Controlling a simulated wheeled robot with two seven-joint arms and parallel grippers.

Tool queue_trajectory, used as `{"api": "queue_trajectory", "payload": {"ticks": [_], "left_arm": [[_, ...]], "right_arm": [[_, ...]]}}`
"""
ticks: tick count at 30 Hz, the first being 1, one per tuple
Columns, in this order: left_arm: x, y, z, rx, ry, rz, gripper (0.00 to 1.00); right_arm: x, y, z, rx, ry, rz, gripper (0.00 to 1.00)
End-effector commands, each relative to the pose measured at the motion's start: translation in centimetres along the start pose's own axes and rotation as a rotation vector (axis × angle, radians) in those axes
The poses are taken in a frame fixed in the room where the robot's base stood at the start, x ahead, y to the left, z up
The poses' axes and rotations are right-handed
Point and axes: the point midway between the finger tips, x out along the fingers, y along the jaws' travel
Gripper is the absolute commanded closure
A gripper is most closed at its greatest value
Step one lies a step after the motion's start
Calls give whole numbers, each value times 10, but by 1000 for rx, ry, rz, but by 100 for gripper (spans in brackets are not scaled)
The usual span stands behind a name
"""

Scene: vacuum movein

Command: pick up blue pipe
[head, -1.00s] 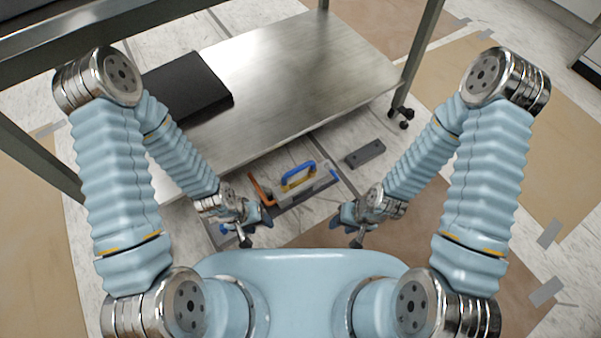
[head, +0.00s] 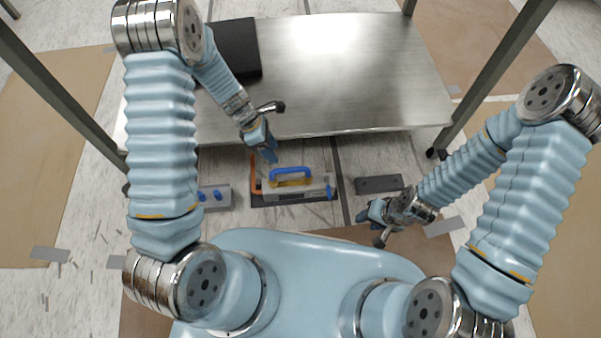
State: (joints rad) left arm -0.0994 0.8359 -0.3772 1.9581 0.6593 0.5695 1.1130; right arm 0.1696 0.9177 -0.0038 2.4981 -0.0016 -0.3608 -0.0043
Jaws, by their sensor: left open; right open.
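A blue curved pipe (head: 291,171) arches over the top of a grey device on the floor, just in front of the metal table shelf. A yellow bar (head: 290,183) shows directly below the pipe. The device rests on a dark base (head: 262,200), with an orange pipe (head: 254,176) at its left side. My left gripper (head: 270,155) is open, above and a little left of the blue pipe, and appears apart from it. My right gripper (head: 366,215) is open and empty, to the right of the device and below the dark grey block.
The steel table shelf (head: 350,75) lies behind, with a black flat box (head: 235,50) on it. A grey box with blue knobs (head: 214,198) sits left of the device. A dark grey block (head: 378,184) lies to its right. Table legs stand at both sides.

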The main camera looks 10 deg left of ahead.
Motion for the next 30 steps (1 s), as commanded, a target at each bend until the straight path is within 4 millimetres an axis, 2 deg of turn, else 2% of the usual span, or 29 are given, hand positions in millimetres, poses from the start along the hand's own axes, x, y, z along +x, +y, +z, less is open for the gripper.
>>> {"api": "queue_trajectory", "payload": {"ticks": [4, 12, 19, 27, 30], "left_arm": [[15, 3, 1, -30, -10, -4, 49], [70, 3, 1, -29, -9, -3, 49], [90, 3, 0, -27, -9, -2, 49], [131, 5, -6, -25, -9, -4, 49], [136, 6, -6, -26, -9, -1, 49]], "right_arm": [[5, 2, 0, 0, -1, 0, 59], [16, 4, 1, -1, -4, -3, 59], [20, 5, 2, -1, -5, -4, 59], [29, 8, 2, -2, -8, -6, 59], [30, 8, 2, -2, -9, -7, 59]]}}
